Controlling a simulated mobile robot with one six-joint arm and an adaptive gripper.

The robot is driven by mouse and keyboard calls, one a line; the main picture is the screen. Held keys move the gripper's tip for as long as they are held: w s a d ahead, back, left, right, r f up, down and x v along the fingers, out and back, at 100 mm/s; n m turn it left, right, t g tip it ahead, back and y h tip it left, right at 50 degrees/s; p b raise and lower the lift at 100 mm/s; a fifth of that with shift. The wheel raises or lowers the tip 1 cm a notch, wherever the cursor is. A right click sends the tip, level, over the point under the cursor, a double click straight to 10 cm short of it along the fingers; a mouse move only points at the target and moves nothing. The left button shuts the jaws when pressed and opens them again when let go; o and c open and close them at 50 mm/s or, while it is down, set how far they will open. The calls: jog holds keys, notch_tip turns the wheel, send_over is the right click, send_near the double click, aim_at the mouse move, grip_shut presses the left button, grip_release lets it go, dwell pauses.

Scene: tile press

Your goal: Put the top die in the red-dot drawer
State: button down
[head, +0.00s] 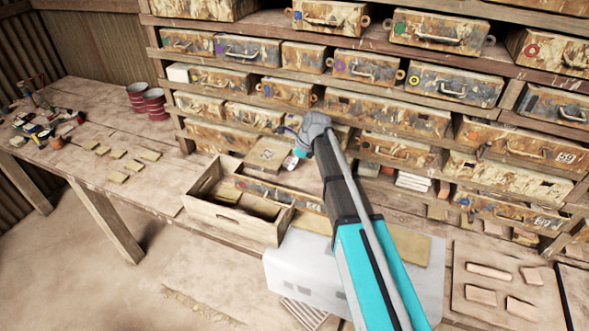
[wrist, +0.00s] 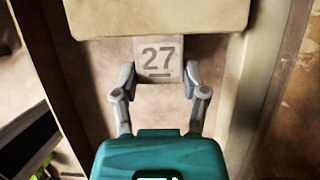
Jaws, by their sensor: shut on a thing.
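My gripper (head: 301,147) is at the shelf front, at the right edge of a flat tan die (head: 268,153). In the wrist view its two fingers (wrist: 160,82) stand either side of a pale tab marked 27 (wrist: 160,58) and are shut on it. A cream slab (wrist: 155,18) lies just beyond the tab; it looks like the body of the die. A red mark (head: 242,184) shows on a rusty drawer front behind the wooden crate. Another red ring marks a drawer (head: 532,50) at the upper right. The die's underside is hidden.
The open wooden crate (head: 230,217) stands at the table's front edge, left of a white machine (head: 300,272). Shelves of rusty drawers with coloured marks fill the back. Several small tiles (head: 118,177) and red-and-white tins (head: 154,104) are on the left table. My arm crosses the middle.

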jog(key=shift+f+b, duration=0.45)
jog(key=shift+f, duration=0.25)
jog(key=shift+c, duration=0.6)
grip_release()
jog(key=shift+r, duration=0.15)
jog(key=p+v, duration=0.5)
jog(key=shift+a, duration=0.1)
jog(key=s+d, duration=0.1)
jog(key=d, duration=0.2)
jog(key=s+d, duration=0.1)
jog(key=d, duration=0.3)
jog(key=s+d, duration=0.2)
jog(key=d, duration=0.2)
jog(key=shift+d, duration=0.25)
jog(key=shift+s, duration=0.2)
